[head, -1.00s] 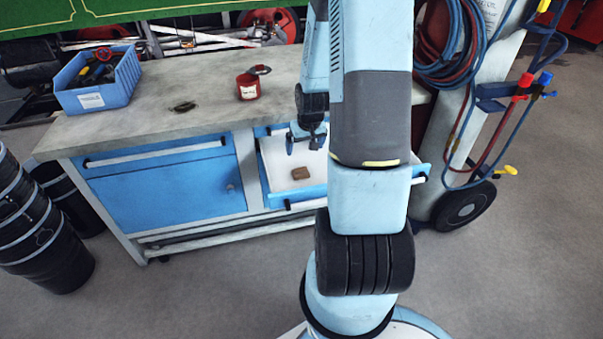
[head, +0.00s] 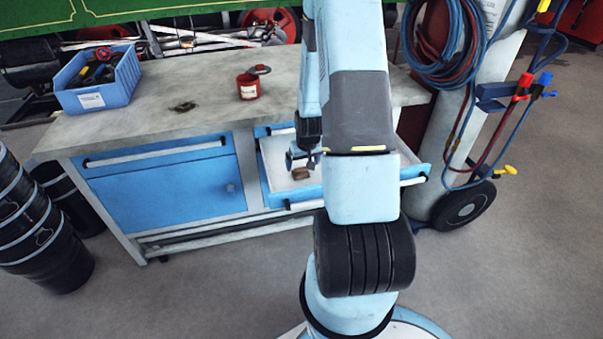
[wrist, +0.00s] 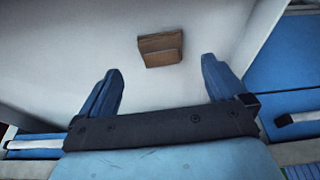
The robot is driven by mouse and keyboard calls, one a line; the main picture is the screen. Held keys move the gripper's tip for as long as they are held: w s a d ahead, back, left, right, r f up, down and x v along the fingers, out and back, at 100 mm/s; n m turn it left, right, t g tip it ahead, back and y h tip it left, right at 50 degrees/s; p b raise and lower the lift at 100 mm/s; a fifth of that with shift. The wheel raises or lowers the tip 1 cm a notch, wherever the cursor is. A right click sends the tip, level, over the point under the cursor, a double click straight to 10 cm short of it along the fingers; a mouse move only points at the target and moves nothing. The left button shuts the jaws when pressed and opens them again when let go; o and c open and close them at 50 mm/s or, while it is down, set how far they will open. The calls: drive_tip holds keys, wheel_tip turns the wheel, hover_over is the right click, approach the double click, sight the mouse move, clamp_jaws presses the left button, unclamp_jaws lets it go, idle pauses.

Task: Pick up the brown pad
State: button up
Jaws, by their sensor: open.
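The brown pad (head: 301,173) lies on the white floor of the open drawer (head: 275,161) in the blue and grey workbench. In the wrist view the pad (wrist: 160,49) is a small brown block with a lighter front strip, lying flat ahead of the fingertips. My gripper (head: 302,160) is over the drawer, just above the pad in the head view. In the wrist view my gripper (wrist: 162,80) is open and empty, with a blue finger on each side and the pad lying beyond the gap between them. My arm hides the drawer's right part in the head view.
The drawer walls and its blue front (head: 305,194) surround the pad. A gas cylinder cart stands right.

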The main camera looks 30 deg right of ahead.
sight(301, 169)
drive_tip(key=shift+x, duration=2.6)
drive_tip(key=shift+a, duration=0.15)
drive_tip(key=shift+c, duration=0.4)
drive_tip(key=c, duration=1)
